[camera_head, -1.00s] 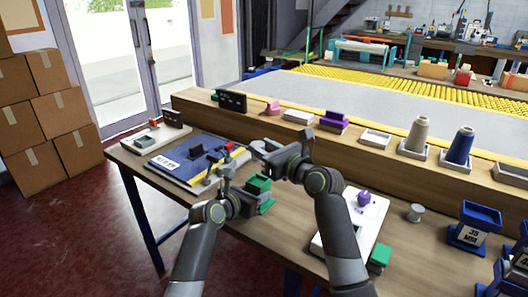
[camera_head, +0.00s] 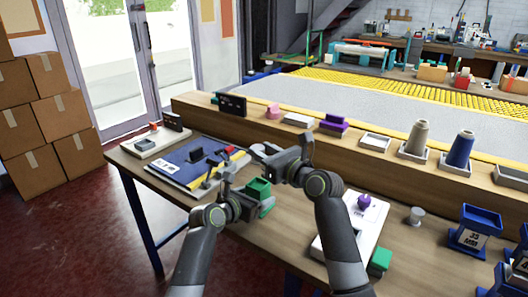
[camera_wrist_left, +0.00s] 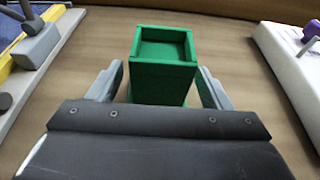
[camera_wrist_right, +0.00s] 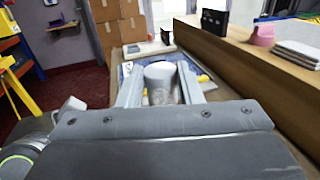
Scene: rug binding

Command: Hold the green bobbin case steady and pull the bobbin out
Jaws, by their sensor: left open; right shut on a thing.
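The green bobbin case (camera_head: 259,188) stands upright on the wooden table, in front of my left gripper (camera_wrist_left: 160,80). In the left wrist view the case (camera_wrist_left: 163,62) is between my left fingers, which are open on either side with small gaps showing. Its top shows a square recess with no bobbin visible in it. My right gripper (camera_wrist_right: 160,88) is shut on a pale grey cylindrical bobbin (camera_wrist_right: 160,74), held above the table. In the head view my right gripper (camera_head: 266,150) is above and behind the case, and the bobbin is hard to make out.
A blue board (camera_head: 190,165) lies left of the grippers. A white plate with a purple knob (camera_head: 364,201) is to the right, with a green block (camera_head: 380,262) beside it. A grey spool (camera_head: 416,214) stands farther right. A wooden ledge (camera_head: 290,133) runs along the back.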

